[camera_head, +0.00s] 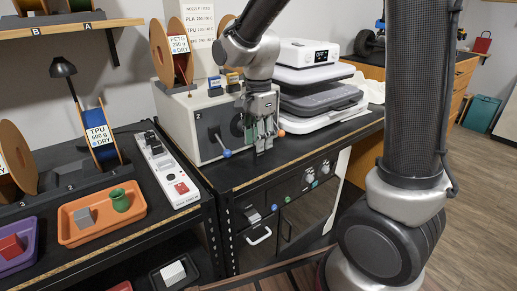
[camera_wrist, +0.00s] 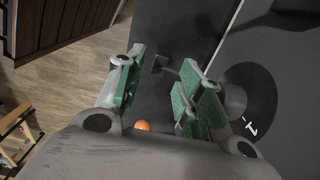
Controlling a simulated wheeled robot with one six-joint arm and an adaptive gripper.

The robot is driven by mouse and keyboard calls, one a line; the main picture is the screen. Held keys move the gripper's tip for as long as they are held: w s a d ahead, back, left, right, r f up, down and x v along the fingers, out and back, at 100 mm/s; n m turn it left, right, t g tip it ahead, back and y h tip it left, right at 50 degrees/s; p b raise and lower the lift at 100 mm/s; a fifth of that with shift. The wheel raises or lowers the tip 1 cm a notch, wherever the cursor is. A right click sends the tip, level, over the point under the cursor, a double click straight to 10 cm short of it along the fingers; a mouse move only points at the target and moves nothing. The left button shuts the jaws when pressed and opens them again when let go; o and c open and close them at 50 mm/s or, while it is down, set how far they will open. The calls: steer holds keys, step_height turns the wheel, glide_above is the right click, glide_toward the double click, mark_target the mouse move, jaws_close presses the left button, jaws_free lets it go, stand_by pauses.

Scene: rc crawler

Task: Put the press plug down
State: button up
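My gripper (camera_head: 264,146) hangs just in front of the grey box on the bench, pointing down. In the wrist view its green-padded fingers (camera_wrist: 158,75) stand apart, with dark surface visible between them. A small dark piece (camera_wrist: 160,63) shows beyond the gap between the fingertips; I cannot tell whether it is the press plug. It looks apart from the pads. A black plug (camera_head: 152,142) sits in the white power strip (camera_head: 175,172) at left; I cannot tell which device it belongs to.
The grey box (camera_head: 205,140) has a blue-knobbed lever (camera_head: 226,153). An orange knob (camera_head: 280,133) is beside my gripper and also shows in the wrist view (camera_wrist: 142,126). The heat press (camera_head: 318,85) stands right of the gripper. Bare bench (camera_head: 300,150) lies in front.

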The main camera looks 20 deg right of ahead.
step_height(320, 180, up, 8)
steer(key=s+d+r+n+t, duration=0.2)
steer(key=s+d+n+t, duration=0.2)
steer(key=s+d+n, duration=1)
steer(key=s+d, duration=0.1)
steer(key=s, duration=0.4)
steer(key=shift+r, duration=0.2)
